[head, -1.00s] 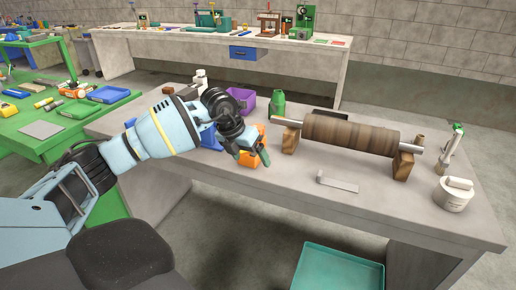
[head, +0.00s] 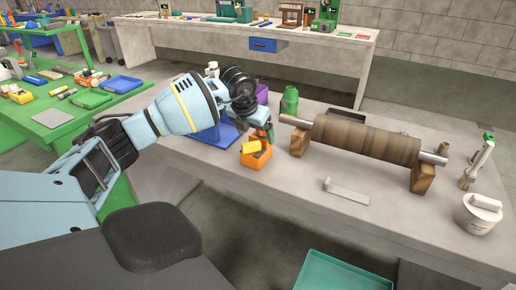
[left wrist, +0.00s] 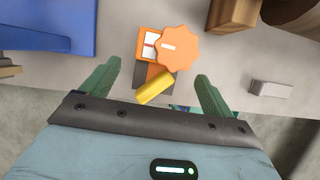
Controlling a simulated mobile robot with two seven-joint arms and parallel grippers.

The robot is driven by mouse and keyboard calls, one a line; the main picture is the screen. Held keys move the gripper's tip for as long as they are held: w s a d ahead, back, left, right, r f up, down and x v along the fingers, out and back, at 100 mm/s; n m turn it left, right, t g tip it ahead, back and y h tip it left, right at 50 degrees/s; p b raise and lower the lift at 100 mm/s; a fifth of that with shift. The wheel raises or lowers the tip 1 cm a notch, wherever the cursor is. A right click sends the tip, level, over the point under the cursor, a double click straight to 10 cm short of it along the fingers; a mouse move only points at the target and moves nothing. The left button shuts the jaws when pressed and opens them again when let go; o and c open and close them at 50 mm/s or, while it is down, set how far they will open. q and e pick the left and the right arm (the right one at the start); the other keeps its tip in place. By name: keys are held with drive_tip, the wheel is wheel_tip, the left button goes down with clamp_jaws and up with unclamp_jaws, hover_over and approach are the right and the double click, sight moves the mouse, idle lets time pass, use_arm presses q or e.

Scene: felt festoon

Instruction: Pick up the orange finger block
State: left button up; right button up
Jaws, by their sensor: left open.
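The orange finger block (head: 257,159) sits on the grey workbench, with a yellow cylindrical piece (head: 251,146) at its top. In the left wrist view the block (left wrist: 150,42) shows a scalloped orange knob (left wrist: 177,47), a white label with a red mark, and the yellow cylinder (left wrist: 155,86) at its near end. My left gripper (head: 262,130) is just above and behind the block in the head view. Its green fingers (left wrist: 155,76) are open and apart, either side of the block in the wrist view, with nothing held. My right gripper is out of view.
A blue bin (head: 217,136) stands left of the block, and a green bottle (head: 289,101) behind it. A brown roller (head: 365,140) on wooden blocks lies to the right. A metal plate (head: 346,192) lies in front of the roller. The bench front is mostly clear.

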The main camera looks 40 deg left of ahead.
sight(257, 139)
use_arm(q)
drive_tip(key=shift+x, duration=2.55)
drive_tip(key=shift+a, duration=0.1)
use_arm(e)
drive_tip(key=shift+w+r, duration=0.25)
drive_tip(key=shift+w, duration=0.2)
use_arm(q)
drive_tip(key=shift+w, duration=0.1)
drive_tip(key=c, duration=1.3)
drive_tip(key=shift+o, duration=0.2)
drive_tip(key=shift+r, duration=0.1)
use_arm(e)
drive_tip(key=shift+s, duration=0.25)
use_arm(q)
drive_tip(key=shift+r, duration=0.1)
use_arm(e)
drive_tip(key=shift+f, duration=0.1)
